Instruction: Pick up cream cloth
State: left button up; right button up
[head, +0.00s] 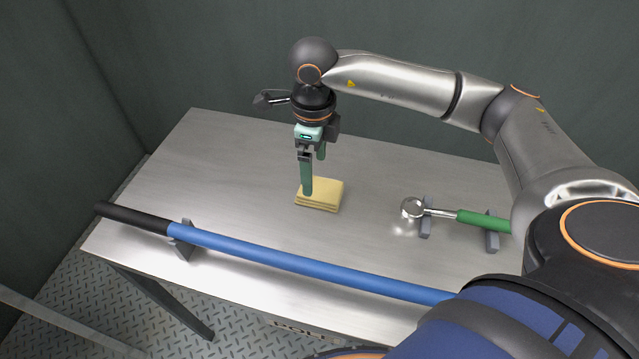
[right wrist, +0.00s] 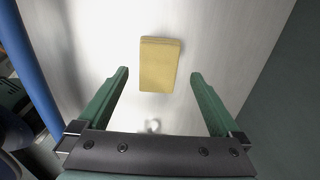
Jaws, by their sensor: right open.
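The cream cloth (head: 325,196) is a folded, layered yellowish pad lying flat near the middle of the metal table. It also shows in the right wrist view (right wrist: 159,64), at the upper middle, beyond and between the fingertips. My right gripper (head: 314,172) points down over the cloth in the head view, with one green finger in front of part of it. In the right wrist view its two green fingers (right wrist: 158,76) are wide apart with nothing between them. Whether a fingertip touches the cloth cannot be told. My left gripper is not in view.
A long blue bar with a black end (head: 290,262) runs along the table's front, on a grey holder (head: 183,240). A green-handled metal tool (head: 480,220) rests on two grey supports at the right. The metal table (head: 210,165) is clear at the left and back.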

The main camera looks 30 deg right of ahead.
aim_at(315, 187)
notch_tip(315, 187, down, 5)
jog(key=shift+s, duration=0.1)
jog(key=c, duration=1.2)
jog(key=shift+r, duration=0.15)
jog(key=shift+r, duration=0.25)
notch_tip(315, 187, up, 2)
jog(key=shift+r, duration=0.1)
jog(key=s+a+r, duration=0.4)
jog(key=s+r, duration=0.1)
jog(key=s+a+r, duration=0.5)
jog(key=shift+s+a, duration=0.2)
jog(key=shift+a, duration=0.1)
